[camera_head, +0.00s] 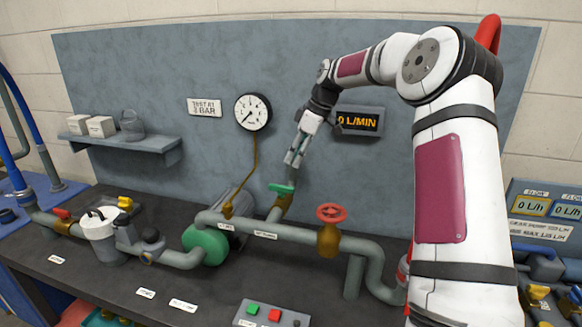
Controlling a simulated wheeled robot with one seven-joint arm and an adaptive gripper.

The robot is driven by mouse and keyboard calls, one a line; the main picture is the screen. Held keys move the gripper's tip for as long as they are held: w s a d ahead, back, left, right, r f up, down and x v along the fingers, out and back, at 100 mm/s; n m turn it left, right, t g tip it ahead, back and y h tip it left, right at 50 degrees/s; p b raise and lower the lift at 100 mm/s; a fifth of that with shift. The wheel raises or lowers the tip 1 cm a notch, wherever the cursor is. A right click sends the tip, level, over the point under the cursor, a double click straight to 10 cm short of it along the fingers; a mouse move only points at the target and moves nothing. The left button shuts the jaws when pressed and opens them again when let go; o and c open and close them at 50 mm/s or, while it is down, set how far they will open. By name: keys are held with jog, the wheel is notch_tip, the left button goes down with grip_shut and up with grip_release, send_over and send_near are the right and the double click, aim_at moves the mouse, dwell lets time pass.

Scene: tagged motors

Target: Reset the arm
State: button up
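My arm reaches in from the right over the bench. My gripper (294,160) points down in front of the blue-grey panel. Its fingertips are just above a green handle (281,188) on a brass valve and look empty. A small gap seems to show between handle and fingertips, but I cannot tell for sure whether they touch. The fingers are too small here to tell open from shut.
A pump with a green end (205,245), grey pipes and a red handwheel valve (330,213) stand on the dark bench (215,290). A gauge (253,112), a display (359,121) and a shelf (125,141) are on the panel. A button box (270,315) sits in front.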

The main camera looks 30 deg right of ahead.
jog(key=shift+s+d+r, duration=0.15)
jog(key=shift+r, duration=0.3)
jog(key=s+a+r+m+h, duration=0.2)
jog(key=s+a+r, duration=0.2)
jog(key=s+a, duration=0.4)
jog(key=s+a+r+m+h, duration=0.1)
jog(key=s+a+r+h, duration=0.1)
jog(key=s+a+r, duration=0.5)
jog(key=s+a+f+m, duration=0.2)
jog(key=s, duration=0.5)
jog(key=s+a+f+m+t, duration=0.1)
jog(key=s+a+m, duration=0.1)
jog(key=s, duration=0.6)
jog(key=s+a+f+m+t, duration=0.1)
jog(key=s+a+f+m, duration=0.1)
jog(key=s, duration=0.6)
jog(key=shift+s+f+y, duration=0.2)
jog(key=shift+f+y, duration=0.15)
jog(key=shift+y, duration=0.05)
